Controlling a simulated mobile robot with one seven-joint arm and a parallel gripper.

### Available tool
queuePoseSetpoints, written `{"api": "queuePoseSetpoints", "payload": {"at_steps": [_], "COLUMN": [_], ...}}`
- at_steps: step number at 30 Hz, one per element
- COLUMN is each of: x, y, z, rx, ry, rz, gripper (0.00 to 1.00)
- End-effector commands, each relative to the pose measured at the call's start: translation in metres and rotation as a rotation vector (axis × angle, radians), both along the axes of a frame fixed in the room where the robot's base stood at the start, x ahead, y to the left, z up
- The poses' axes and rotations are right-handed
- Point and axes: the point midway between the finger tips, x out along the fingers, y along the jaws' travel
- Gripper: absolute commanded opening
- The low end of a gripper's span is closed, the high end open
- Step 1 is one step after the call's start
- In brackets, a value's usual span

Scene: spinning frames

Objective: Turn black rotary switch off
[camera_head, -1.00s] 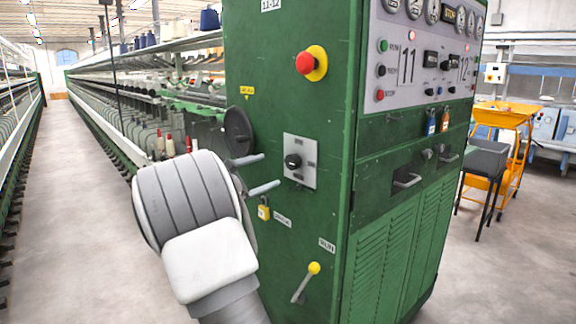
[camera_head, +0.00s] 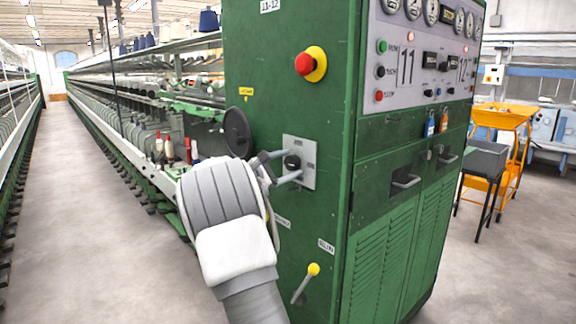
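The black rotary switch (camera_head: 292,161) is a small dark knob on a light grey plate (camera_head: 309,158), fixed to the green side of the cabinet. My gripper (camera_head: 290,166) comes from the lower left, its two grey fingers apart. One fingertip is at the upper left of the knob and the other just below it. The knob shows between the fingers; whether either finger touches it cannot be told. The wrist hides part of the cabinet side below and left of the plate.
On the same green cabinet (camera_head: 300,110) are a red mushroom button (camera_head: 304,64) above, a black handwheel (camera_head: 237,132) at left and a yellow-knobbed lever (camera_head: 313,269) below. An aisle (camera_head: 90,220) of clear floor runs along the spinning frame at left.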

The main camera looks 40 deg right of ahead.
Motion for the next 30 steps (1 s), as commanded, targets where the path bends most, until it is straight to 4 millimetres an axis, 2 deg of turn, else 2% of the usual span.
{"api": "queuePoseSetpoints", "payload": {"at_steps": [1, 9, 12, 22, 30], "x": [0.0000, 0.0000, -0.0001, 0.0004, 0.0008], "y": [0.0002, 0.0003, 0.0004, 0.0009, 0.0011], "z": [-0.0001, -0.0001, 0.0000, 0.0033, 0.0076], "rx": [0.000, 0.000, 0.000, -0.004, -0.019], "ry": [0.000, 0.000, 0.000, 0.060, 0.248], "rz": [0.000, 0.000, 0.000, 0.000, 0.001], "gripper": [0.66, 0.17, 0.03, 0.03, 0.03]}}
